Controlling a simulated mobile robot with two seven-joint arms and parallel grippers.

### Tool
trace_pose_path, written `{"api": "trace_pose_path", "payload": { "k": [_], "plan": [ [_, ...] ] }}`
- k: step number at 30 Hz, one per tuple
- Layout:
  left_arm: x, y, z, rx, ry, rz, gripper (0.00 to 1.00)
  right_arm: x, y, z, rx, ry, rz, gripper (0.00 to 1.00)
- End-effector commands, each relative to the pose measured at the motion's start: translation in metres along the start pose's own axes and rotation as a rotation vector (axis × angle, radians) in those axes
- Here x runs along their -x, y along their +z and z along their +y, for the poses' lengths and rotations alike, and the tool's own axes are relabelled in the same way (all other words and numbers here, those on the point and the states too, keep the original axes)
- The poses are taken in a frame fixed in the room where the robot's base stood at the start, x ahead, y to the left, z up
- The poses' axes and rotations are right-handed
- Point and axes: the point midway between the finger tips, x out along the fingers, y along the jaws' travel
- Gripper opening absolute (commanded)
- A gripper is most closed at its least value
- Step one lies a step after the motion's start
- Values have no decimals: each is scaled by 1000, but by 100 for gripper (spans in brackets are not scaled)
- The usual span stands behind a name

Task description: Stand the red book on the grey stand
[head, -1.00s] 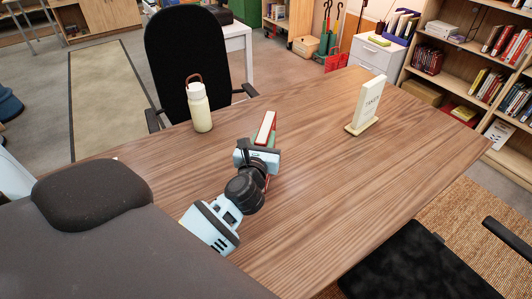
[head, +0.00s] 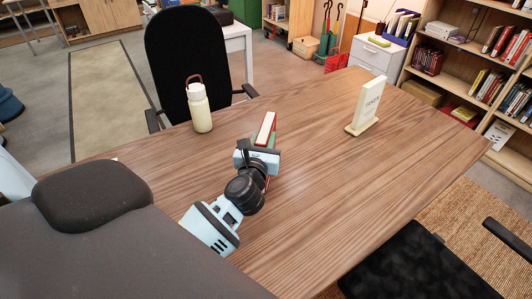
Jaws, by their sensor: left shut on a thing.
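The red book (head: 272,129) is upright on the wooden table, its pale page edge facing up and its far end showing beyond my gripper. My left gripper (head: 259,155) is shut on the book's near part and hides much of it. A dark green thing shows low beside the book, partly hidden; I cannot tell what it is. I cannot make out a grey stand in this view. My right gripper is not in view.
A pale bottle (head: 200,108) stands on the table (head: 330,190) at the far left. A white sign (head: 367,102) on a cream base stands to the right. The table between book and sign is clear. A black chair (head: 186,60) is behind the table.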

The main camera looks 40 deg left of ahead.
Motion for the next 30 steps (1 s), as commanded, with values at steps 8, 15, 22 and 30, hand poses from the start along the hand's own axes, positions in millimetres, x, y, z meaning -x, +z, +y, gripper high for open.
{"api": "trace_pose_path", "payload": {
  "k": [8,15,22,30],
  "plan": [
    [0,8,0,1,-1,-7,0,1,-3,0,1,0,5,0],
    [-1,39,0,3,-1,-13,0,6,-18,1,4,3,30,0],
    [37,40,-8,4,-3,-2,0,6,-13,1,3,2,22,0],
    [100,44,-19,3,-1,0,0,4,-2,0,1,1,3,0]
  ]
}}
